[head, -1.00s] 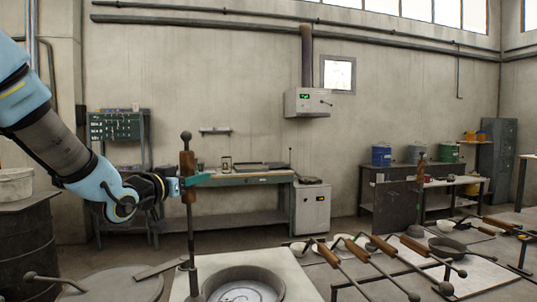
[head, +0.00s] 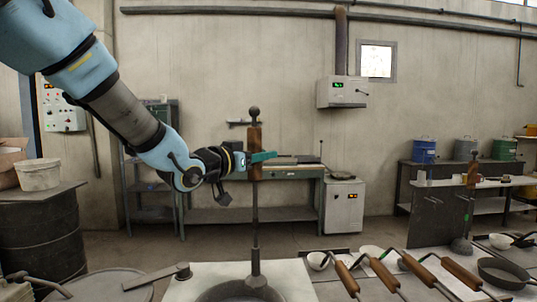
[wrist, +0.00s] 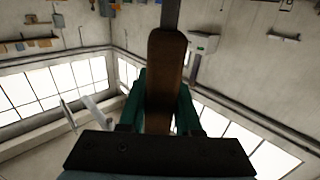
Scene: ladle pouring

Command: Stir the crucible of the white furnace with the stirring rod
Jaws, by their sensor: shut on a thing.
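My gripper (head: 262,157) is shut on the brown wooden handle of the stirring rod (head: 254,143). The rod stands upright, its dark shaft running down to a thicker foot. The handle also fills the middle of the wrist view (wrist: 166,70), between the green fingers. The white furnace (head: 291,277) has a pale top at the bottom of the head view. Its round dark crucible (head: 213,293) is cut off by the frame edge. The rod's foot overlaps the crucible's far part in the picture; I cannot tell whether it is inside or above.
A lidded round vessel (head: 108,286) stands left of the furnace. Several wooden-handled ladles (head: 412,266) lie to the right. A second upright wooden-handled rod (head: 472,175) stands farther right. A dark drum (head: 42,235) with a pale bucket (head: 39,175) stands at the left.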

